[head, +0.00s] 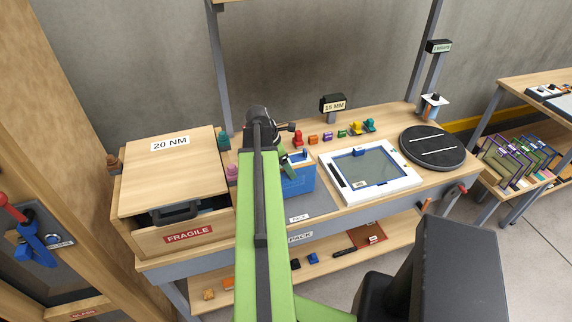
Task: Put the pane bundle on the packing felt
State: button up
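A blue-edged glass pane (368,167) with blue clips lies in a white frame to the right. My gripper (284,140) is at the far end of my green arm, above and behind the blue thing. Its fingers are too small and hidden to read.
A wooden case (172,178) marked 20 NM and FRAGILE stands left of my arm. A black round turntable (432,147) is at the right. Several small coloured pieces line the bench's back beside a 15 MM sign (334,105). A lower shelf (345,252) holds small items.

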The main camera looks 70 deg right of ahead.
jog(key=o, duration=2)
jog(key=p+v, duration=1.1)
jog(key=shift+r, duration=0.4)
jog(key=shift+w+a+r+p, duration=0.1)
jog(key=shift+a+r+p, duration=0.05)
jog(key=shift+r+p, duration=0.15)
jog(key=shift+f, duration=0.1)
